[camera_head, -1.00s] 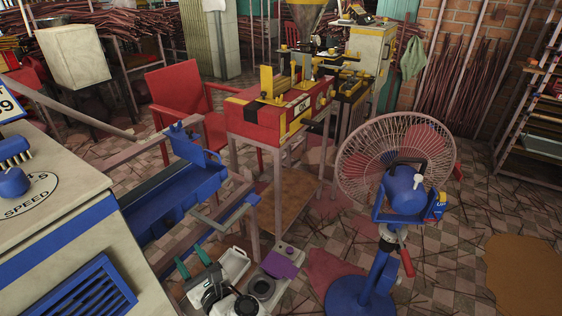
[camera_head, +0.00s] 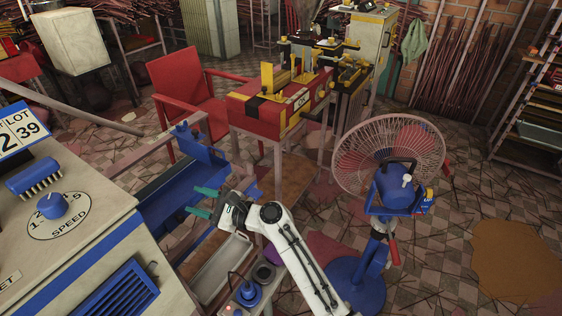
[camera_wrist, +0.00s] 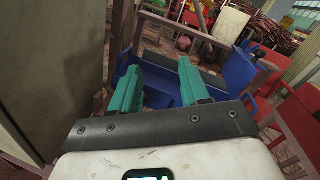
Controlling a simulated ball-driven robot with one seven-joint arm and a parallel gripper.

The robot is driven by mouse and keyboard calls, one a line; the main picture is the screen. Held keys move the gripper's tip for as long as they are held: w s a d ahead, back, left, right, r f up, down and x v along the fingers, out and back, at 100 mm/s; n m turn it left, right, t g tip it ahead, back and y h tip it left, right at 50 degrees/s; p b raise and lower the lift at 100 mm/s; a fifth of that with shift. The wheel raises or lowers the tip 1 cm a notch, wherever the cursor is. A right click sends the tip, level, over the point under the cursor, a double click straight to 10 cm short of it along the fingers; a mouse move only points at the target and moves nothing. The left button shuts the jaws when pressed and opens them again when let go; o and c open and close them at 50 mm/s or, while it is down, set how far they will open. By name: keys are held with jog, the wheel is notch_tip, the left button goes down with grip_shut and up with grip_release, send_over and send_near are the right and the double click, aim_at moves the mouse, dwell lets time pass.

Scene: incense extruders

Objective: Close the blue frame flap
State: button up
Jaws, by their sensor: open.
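The blue frame (camera_head: 165,205) is a long, low trough on a pinkish stand, left of centre in the head view. Its blue flap (camera_head: 204,158) stands up at the trough's far right end, tilted open. In the wrist view a blue upright panel (camera_wrist: 236,72), which looks like the flap, is right of the fingers. My gripper (camera_head: 202,202) is open and empty, with green fingers pointing left over the near side of the frame, on the near side of the flap. In the wrist view the gripper (camera_wrist: 158,72) has the blue trough behind its fingers. I see no contact with the flap.
A cream machine (camera_head: 85,235) with a blue speed knob stands at left. A red chair (camera_head: 185,90) and a red-yellow extruder (camera_head: 270,112) stand beyond the frame. A fan (camera_head: 390,165) is at right.

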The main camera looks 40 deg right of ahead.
jog(key=s+d+r+g+h+p, duration=0.1)
jog(key=s+d+g+p, duration=0.1)
jog(key=d, duration=0.4)
jog(key=s+d+r+n+g+h+p, duration=0.1)
jog(key=s+d+r+g+p, duration=0.1)
jog(key=d, duration=0.4)
jog(key=s+d+r+g+h+p, duration=0.1)
jog(key=s+d+r+g+p, duration=0.1)
jog(key=s+d+g+p, duration=0.2)
jog(key=d+p, duration=0.1)
jog(key=d, duration=0.2)
jog(key=shift+s+n+g, duration=0.25)
jog(key=shift+n+g, duration=0.15)
jog(key=s+a+f+n+g+h, duration=0.2)
jog(key=s+a+f+n, duration=0.35)
jog(key=s, duration=0.25)
jog(key=s+a+n+g+h, duration=0.1)
jog(key=s+n+h, duration=0.1)
jog(key=s+n, duration=0.6)
jog(key=s+a+f+n+g+h, duration=0.1)
jog(key=s+n, duration=0.7)
jog(key=s, duration=1)
jog(key=shift+a+f+g+h, duration=0.2)
jog(key=shift+a+g+h, duration=0.05)
jog(key=shift+g+h, duration=0.5)
